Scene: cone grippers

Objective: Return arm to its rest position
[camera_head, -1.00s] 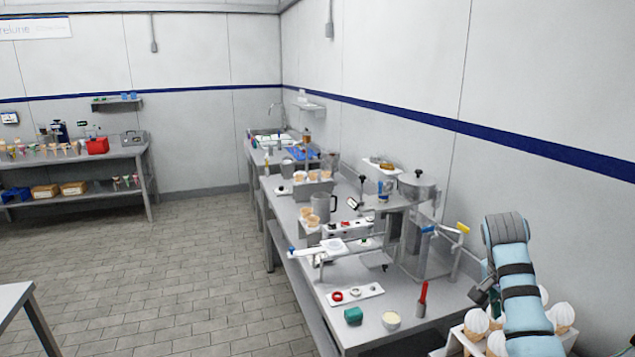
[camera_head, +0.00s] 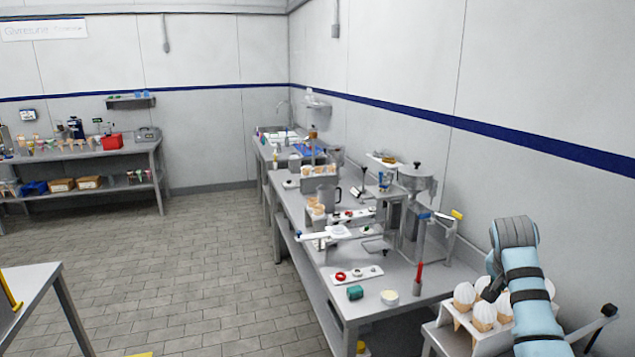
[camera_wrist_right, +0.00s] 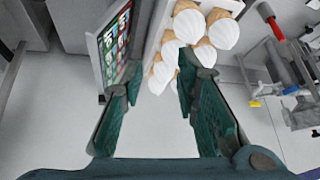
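My right arm (camera_head: 525,290) reaches in at the lower right, pale blue with dark bands. Its gripper (camera_head: 489,291) is a small dark shape beside white-topped cones (camera_head: 465,294) in a pale rack (camera_head: 457,321); the arm partly hides it. In the right wrist view the two green-padded fingers (camera_wrist_right: 158,80) stand apart with nothing gripped between them. Several white-topped cones (camera_wrist_right: 190,25) show beyond the fingertips there. My left gripper is not in view.
A long steel bench (camera_head: 405,301) with dispensers and small tools runs along the right wall. A second bench (camera_head: 110,153) stands at the back left. A table corner (camera_head: 35,285) is at the lower left. The tiled floor (camera_head: 190,260) between is open.

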